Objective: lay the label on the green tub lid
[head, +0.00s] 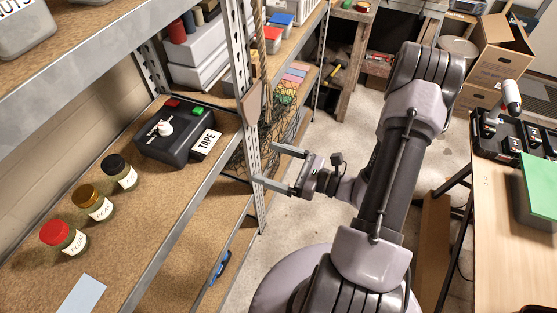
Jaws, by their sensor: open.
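A white label (206,143) reading "TAPE" is at the right side of a black control box on the shelf, near the shelf's front edge. I cannot tell whether it touches the box. My gripper (267,165) is open and empty. It is right of the label, outside the shelf, with its fingers pointing left towards the metal shelf post.
The control box (175,133) has a white knob, a red and a green button. Several lidded jars (93,203) stand on the shelf (150,220). The upright metal post (250,130) stands close to my gripper's fingertips. A black case (510,135) sits on the table (495,240).

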